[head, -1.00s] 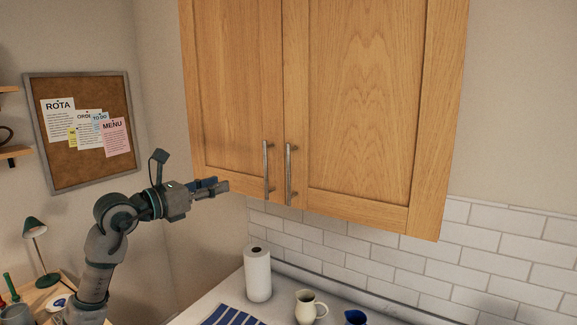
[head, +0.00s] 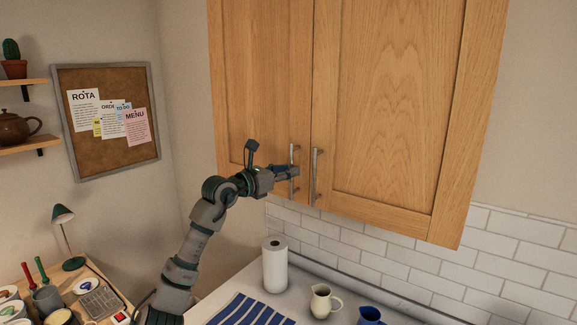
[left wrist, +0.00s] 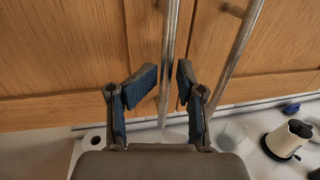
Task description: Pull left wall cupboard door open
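The wall cupboard has two wooden doors, both shut. The left door (head: 258,80) carries a vertical metal bar handle (head: 294,170) near its right edge, low down. The right door's handle (head: 315,178) stands close beside it. My left gripper (head: 288,172) is at the left door's handle. In the left wrist view, my left gripper (left wrist: 163,85) is open, with the left handle (left wrist: 168,60) between its two blue-padded fingers and a gap visible on both sides. The right handle (left wrist: 238,55) lies outside the right finger. My right gripper is not in view.
A desk with tools and a lamp (head: 66,235) is at lower left. A corkboard (head: 105,120) hangs on the left wall.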

